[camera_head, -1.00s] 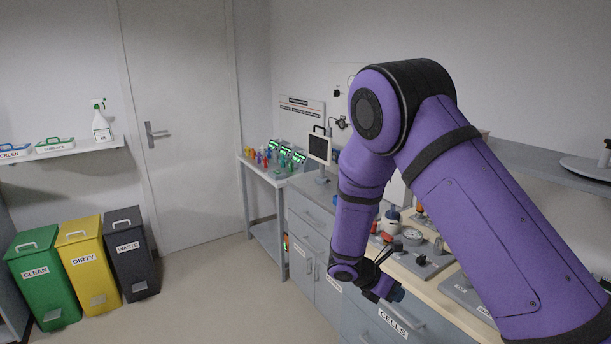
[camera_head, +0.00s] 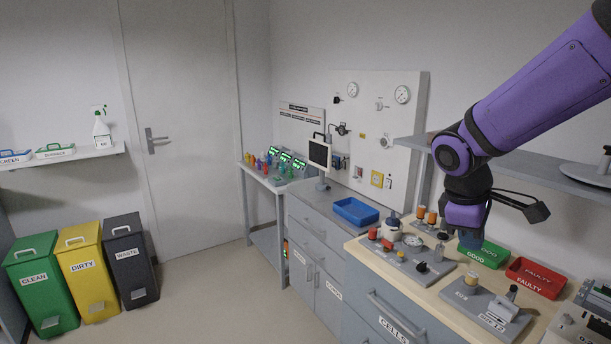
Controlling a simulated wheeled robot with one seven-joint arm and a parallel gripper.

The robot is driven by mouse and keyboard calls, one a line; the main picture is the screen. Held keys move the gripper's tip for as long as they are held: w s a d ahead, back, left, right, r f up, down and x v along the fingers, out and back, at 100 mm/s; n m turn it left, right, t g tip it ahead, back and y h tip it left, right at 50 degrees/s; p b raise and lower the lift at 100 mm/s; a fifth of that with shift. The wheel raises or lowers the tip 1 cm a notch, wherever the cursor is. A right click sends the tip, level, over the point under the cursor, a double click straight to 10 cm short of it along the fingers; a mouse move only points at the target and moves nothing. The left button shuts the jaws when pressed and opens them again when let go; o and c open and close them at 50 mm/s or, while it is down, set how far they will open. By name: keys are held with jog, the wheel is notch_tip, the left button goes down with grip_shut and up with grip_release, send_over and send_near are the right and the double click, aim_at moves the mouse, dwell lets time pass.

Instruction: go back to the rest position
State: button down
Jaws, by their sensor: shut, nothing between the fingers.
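My purple arm comes in from the upper right. My gripper (camera_head: 470,241) hangs at its end, pointing down above the right-hand bench. It is shut and empty, and its fingertips are small and dark in this view. It is in front of the green GOOD tray (camera_head: 484,254) and hides part of that tray's left side. A black part on a bracket sticks out to the right of my wrist.
The red FAULTY tray (camera_head: 535,279) is to the right. Test fixtures (camera_head: 412,257) stand on the wooden bench top. A grey shelf (camera_head: 540,168) runs behind my wrist. A blue tray (camera_head: 355,211) sits on the grey cabinet.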

jog(key=s+r+m+t+y, duration=0.2)
jog(key=s+r+m, duration=0.2)
jog(key=s, duration=0.4)
jog(key=s+r+m+t+y, duration=0.1)
jog(key=s+r+m+t, duration=0.1)
jog(key=s+r+m, duration=0.3)
jog(key=shift+s+d+r+m+y, duration=0.3)
jog(key=shift+s+d+r+y, duration=0.1)
jog(key=shift+s, duration=1.8)
